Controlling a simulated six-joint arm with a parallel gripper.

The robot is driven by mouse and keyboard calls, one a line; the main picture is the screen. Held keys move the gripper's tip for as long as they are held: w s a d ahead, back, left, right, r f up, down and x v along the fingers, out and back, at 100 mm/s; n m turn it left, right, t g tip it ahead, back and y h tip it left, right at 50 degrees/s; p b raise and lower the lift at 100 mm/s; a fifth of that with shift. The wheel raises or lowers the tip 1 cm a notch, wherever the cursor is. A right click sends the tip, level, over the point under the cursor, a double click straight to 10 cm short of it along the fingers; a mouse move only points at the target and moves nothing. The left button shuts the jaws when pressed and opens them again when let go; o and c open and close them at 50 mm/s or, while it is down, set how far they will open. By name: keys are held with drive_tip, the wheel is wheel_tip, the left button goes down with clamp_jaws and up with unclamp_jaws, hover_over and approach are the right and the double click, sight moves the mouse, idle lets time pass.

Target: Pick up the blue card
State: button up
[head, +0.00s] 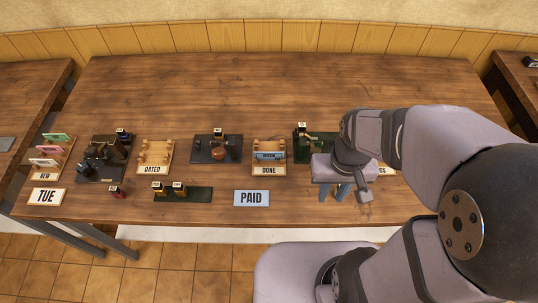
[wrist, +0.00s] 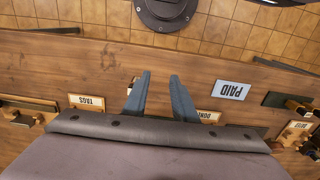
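A blue card (head: 268,155) stands in the wooden rack labelled DONE (head: 269,171), right of the table's middle. In the wrist view that rack's label (wrist: 208,116) shows beside the right finger; the card itself is hidden there. My gripper (head: 333,193) is open and empty, to the right of the rack and nearer the table's front edge. Its two blue-grey fingers (wrist: 160,76) are apart with nothing between them but the tabletop. A pale blue PAID plate (head: 251,198) lies in front of the rack and also shows in the wrist view (wrist: 233,90).
A rack with green, white and pink cards (head: 48,153) stands at the far left, beside a dark press (head: 103,160). The DATED rack (head: 154,157), a stamp pad (head: 216,149) and a green stamp holder (head: 182,192) stand farther along. My arm partly hides a green machine (head: 314,145). The table's back is clear.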

drive_tip(key=w+d+t+h+b, duration=0.1)
drive_tip(key=w+t+b, duration=0.15)
drive_tip(key=w, duration=0.45)
drive_tip(key=w+d+t+h+b, duration=0.1)
drive_tip(key=w+d+t+b, duration=0.15)
drive_tip(key=w, duration=0.35)
drive_tip(key=n+g+h+p, duration=0.2)
drive_tip(key=n+g+p, duration=0.3)
drive_tip(key=n, duration=1.3)
hover_over(269, 156)
drive_tip(key=a, duration=0.1)
drive_tip(key=shift+a+f, duration=0.2)
drive_tip(key=shift+f, duration=0.05)
drive_tip(key=shift+f+h, duration=0.1)
drive_tip(key=shift+h, duration=0.2)
drive_tip(key=shift+p+x, duration=1.4)
drive_tip(key=shift+x, duration=2.25)
drive_tip(key=shift+w+a, duration=0.1)
clamp_jaws()
